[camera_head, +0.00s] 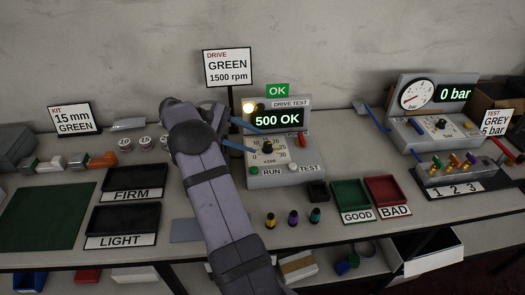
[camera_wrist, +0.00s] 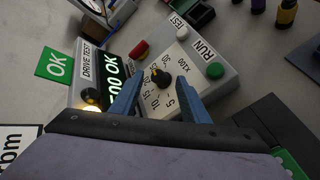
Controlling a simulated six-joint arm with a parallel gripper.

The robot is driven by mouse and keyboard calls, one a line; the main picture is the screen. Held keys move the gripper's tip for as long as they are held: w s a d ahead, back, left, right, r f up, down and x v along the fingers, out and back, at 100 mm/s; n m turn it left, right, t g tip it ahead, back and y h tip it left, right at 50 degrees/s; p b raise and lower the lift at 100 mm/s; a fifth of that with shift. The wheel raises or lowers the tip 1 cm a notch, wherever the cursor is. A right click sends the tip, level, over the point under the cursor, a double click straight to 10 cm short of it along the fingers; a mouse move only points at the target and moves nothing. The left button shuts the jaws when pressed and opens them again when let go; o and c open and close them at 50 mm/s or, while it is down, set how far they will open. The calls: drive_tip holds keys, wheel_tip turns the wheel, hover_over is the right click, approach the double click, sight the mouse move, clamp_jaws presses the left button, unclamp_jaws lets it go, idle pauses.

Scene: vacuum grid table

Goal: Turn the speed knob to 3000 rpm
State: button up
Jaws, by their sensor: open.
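The drive test box (camera_head: 284,172) stands on the table with a dial marked x100 and numbers up to 30.
GOOD (camera_head: 350,195) and BAD (camera_head: 386,190) trays and small coloured parts (camera_head: 293,217) stand in front. A pressure gauge station (camera_head: 430,132) stands right.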

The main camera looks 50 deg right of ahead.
sight(263, 151)
drive_tip(key=n, duration=0.2)
drive_tip(key=n+h+b, duration=0.1)
drive_tip(key=n, duration=0.1)
drive_tip(key=a+f+n, duration=0.1)
drive_tip(key=n, duration=0.1)
drive_tip(key=shift+w+h, duration=0.2)
drive_tip(key=shift+h, duration=0.1)
drive_tip(key=n, duration=0.2)
drive_tip(key=a+n+h+b, duration=0.1)
drive_tip(key=n, duration=0.1)
drive_tip(key=n+t, duration=0.1)
drive_tip(key=n, duration=0.2)
drive_tip(key=shift+w+a+h+b, duration=0.15)
drive_tip(key=shift+w+h+b, duration=0.15)
drive_tip(key=shift+w+h, duration=0.1)
drive_tip(key=shift+s, duration=0.1)
drive_tip(key=shift+p+x, duration=0.95)
drive_tip(key=shift+x, duration=2.75)
clamp_jaws()
